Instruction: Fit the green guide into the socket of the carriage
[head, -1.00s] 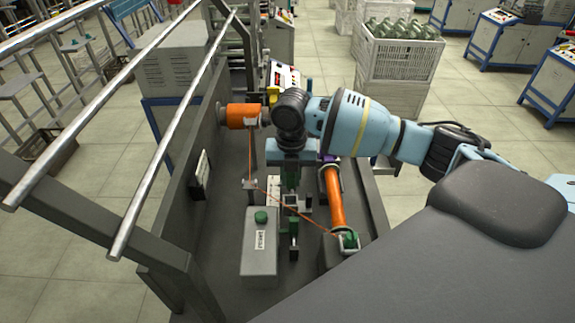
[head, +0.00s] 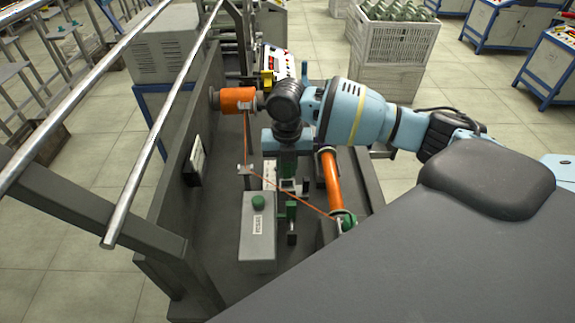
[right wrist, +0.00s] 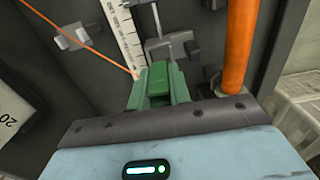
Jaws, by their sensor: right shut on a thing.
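My right gripper (head: 288,152) points down over the winding machine and is shut on the green guide (head: 287,166). In the right wrist view the guide (right wrist: 160,82) shows as a green block in front of the gripper's dark edge. The grey carriage (head: 291,186) is just below and on the near side of the guide in the head view. It also shows in the right wrist view (right wrist: 176,48), beyond the guide. The guide looks apart from the carriage, but the socket and the guide's lower end are hidden. My left gripper is not in view.
An orange thread (head: 298,193) runs from the orange spool (head: 236,99) past a small post to the near end of the orange bobbin tube (head: 333,180). A grey box with a green button (head: 258,230) stands near the carriage. A machine wall (head: 180,165) is at left.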

